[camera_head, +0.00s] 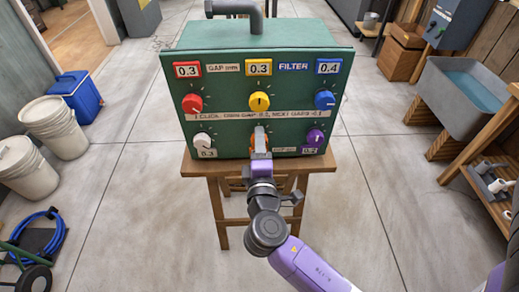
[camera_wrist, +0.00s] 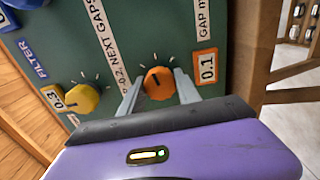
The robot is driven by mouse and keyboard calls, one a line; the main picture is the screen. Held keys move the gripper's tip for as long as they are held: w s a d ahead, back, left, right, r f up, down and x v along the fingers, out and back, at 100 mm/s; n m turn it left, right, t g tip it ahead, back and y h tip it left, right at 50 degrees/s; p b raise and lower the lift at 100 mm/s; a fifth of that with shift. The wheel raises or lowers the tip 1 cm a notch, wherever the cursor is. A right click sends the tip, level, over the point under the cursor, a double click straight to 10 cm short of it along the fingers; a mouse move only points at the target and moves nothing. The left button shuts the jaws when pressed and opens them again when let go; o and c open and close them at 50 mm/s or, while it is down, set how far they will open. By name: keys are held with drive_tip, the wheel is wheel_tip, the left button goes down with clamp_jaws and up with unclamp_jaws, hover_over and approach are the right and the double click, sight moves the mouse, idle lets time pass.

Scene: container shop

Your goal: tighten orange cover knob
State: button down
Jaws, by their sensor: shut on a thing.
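The orange knob (camera_wrist: 158,84) is on the green panel (camera_wrist: 130,50), with a dark pointer line on its face and white tick marks around it. An orange tag reading 0.1 (camera_wrist: 207,66) is beside it. My gripper (camera_wrist: 160,92) has one finger on each side of the orange knob and is shut on it. In the head view, my gripper (camera_head: 260,142) reaches the lower middle of the green box (camera_head: 342,130) and mostly hides the orange knob (camera_head: 252,144).
Other knobs are close by: white (camera_head: 202,141), purple (camera_head: 315,138), red (camera_head: 192,103), yellow (camera_head: 259,102) and blue (camera_head: 324,100). The box stands on a wooden stool (camera_head: 222,190). White buckets (camera_head: 57,127) are left and a sink (camera_head: 455,100) right. The floor between is clear.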

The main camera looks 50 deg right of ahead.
drive_tip(key=shift+f+m+b, duration=0.15)
drive_tip(key=shift+m+b, duration=0.75)
drive_tip(key=shift+m, duration=0.1)
drive_tip(key=c, duration=0.9)
unclamp_jaws()
drive_tip(key=shift+o, duration=0.2)
drive_tip(key=shift+s+a, duration=0.1)
drive_tip(key=b+v, duration=0.1)
drive_tip(key=v, duration=0.6)
drive_tip(key=shift+s+a, duration=0.2)
drive_tip(key=shift+a, duration=0.05)
